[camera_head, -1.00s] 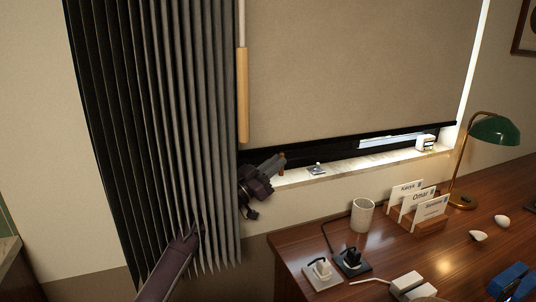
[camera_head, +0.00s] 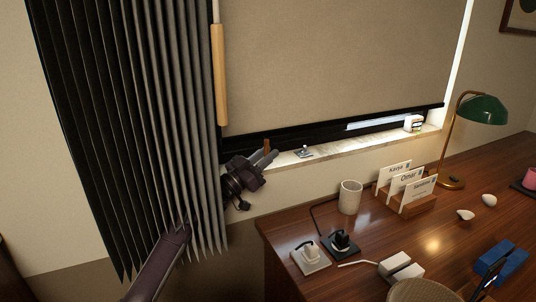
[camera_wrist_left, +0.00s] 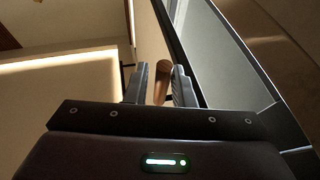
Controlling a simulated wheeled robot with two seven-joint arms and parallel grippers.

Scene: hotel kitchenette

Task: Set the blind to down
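The blind (camera_head: 340,60) is a beige roller shade over most of the window. Its dark bottom bar hangs close above the pale sill, with a bright gap at the lower right. A long light-wood handle (camera_head: 221,75) hangs at its left edge. My left gripper (camera_head: 266,155) is at the sill's left end, beside a small brown wooden peg (camera_head: 267,144). In the left wrist view, a brown wooden cylinder (camera_wrist_left: 162,80) stands between the two fingertips (camera_wrist_left: 160,85); a narrow gap shows beside it, so the gripper looks open around it. My right gripper is not in view.
A grey pleated curtain (camera_head: 130,120) hangs left of the window, behind my left arm. A wooden desk (camera_head: 300,225) below carries a white cup (camera_head: 350,197), a card holder (camera_head: 408,205) and a green lamp (camera_head: 482,110). Small items sit on the sill (camera_head: 345,150).

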